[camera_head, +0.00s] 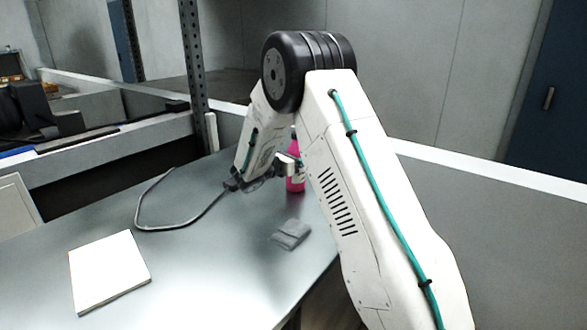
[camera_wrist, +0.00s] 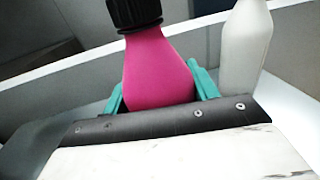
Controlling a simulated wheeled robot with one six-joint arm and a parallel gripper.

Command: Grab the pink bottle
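The pink bottle (camera_head: 295,184) stands upright on the grey table (camera_head: 215,260), partly hidden behind my arm in the head view. In the wrist view the pink bottle (camera_wrist: 158,72) has a black cap and fills the space between the two teal fingers of my gripper (camera_wrist: 160,90). One finger lies close along each side of its body. I cannot tell whether they press on it. In the head view my gripper (camera_head: 288,168) is at the bottle, mostly covered by my own arm.
A white bottle (camera_wrist: 246,48) stands just right of the right finger in the wrist view. A folded grey cloth (camera_head: 291,235) and a white flat block (camera_head: 108,270) lie on the table. A low wall (camera_head: 480,185) runs behind. The table's front middle is clear.

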